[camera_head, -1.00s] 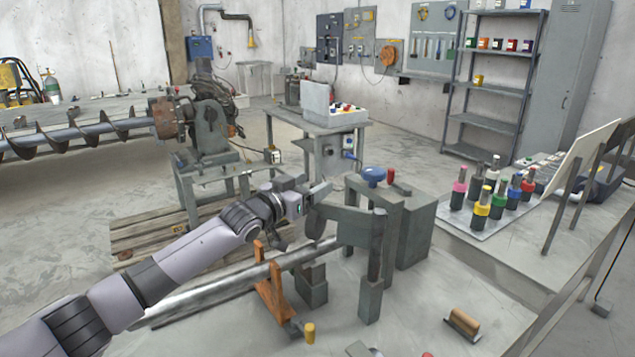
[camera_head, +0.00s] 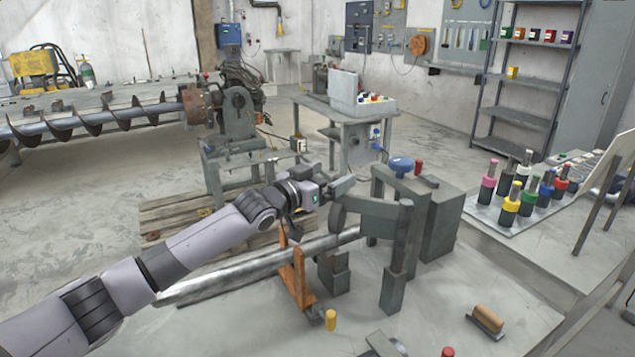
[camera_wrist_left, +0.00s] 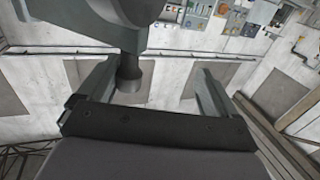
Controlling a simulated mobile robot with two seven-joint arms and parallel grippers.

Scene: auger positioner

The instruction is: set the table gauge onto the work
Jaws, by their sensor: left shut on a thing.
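A dark grey piece with a horizontal body and downward legs, apparently the table gauge (camera_head: 372,208), is at the centre of the head view. My left gripper (camera_head: 335,190) is at its upper left end, shut on a grey part of it. In the left wrist view, a grey body with a round post (camera_wrist_left: 128,78) shows at my left gripper's fingers (camera_wrist_left: 150,85); the exact contact is unclear. The work, a steel shaft (camera_head: 250,262), lies lower, across an orange stand (camera_head: 296,280) and partly behind my arm. My right gripper is out of view.
A yellow cylinder (camera_head: 331,320) and a wooden-handled tool (camera_head: 488,320) are in front. A tray of coloured-topped posts (camera_head: 480,205) is at right.

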